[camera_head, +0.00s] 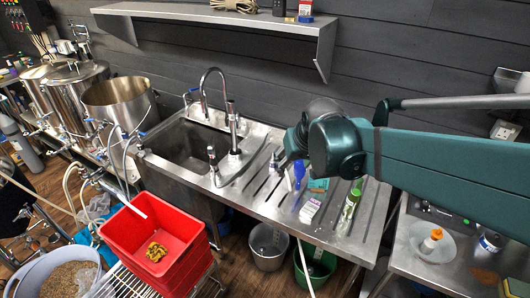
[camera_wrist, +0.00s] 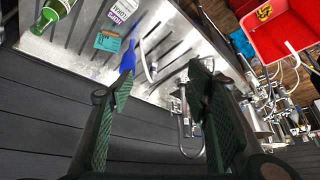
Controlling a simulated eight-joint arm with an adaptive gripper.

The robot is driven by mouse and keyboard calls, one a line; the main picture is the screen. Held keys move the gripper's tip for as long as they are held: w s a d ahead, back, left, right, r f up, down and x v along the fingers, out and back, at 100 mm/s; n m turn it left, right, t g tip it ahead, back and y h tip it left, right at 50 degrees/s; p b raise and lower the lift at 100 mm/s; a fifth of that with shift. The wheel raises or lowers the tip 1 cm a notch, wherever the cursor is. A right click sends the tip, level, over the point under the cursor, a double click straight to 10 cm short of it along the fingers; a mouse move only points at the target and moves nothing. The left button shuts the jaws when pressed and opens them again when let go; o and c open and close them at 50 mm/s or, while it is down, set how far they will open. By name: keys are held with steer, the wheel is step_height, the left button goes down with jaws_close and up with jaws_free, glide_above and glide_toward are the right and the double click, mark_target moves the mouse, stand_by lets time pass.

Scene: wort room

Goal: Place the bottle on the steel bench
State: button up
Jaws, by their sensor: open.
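A green bottle (camera_head: 348,210) with a pale label lies on the ribbed drainboard (camera_head: 275,205) of the steel sink unit. In the wrist view the bottle (camera_wrist: 55,12) is at the top left, partly cut off. A separate steel bench (camera_head: 408,270) stands at the lower right in the head view. My gripper (camera_wrist: 162,82) is open with nothing between its fingers. It is above the drainboard, to one side of the bottle and apart from it. In the head view my arm hides the gripper.
A blue-handled item (camera_head: 299,171), a teal box (camera_head: 318,184) and a white labelled pack (camera_head: 310,209) sit near the bottle. A tall tap (camera_head: 232,115) rises by the basin. A red bin (camera_head: 150,235) stands at left.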

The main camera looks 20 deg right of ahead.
steer(key=s+a, duration=0.2)
steer(key=s, duration=0.6)
steer(key=s+a+r+t, duration=0.1)
steer(key=s+a, duration=0.2)
steer(key=s, duration=0.5)
steer(key=shift+a+n+y, duration=0.25)
steer(key=shift+n+y, duration=0.05)
steer(key=shift+n, duration=0.1)
steer(key=shift+o, duration=0.7)
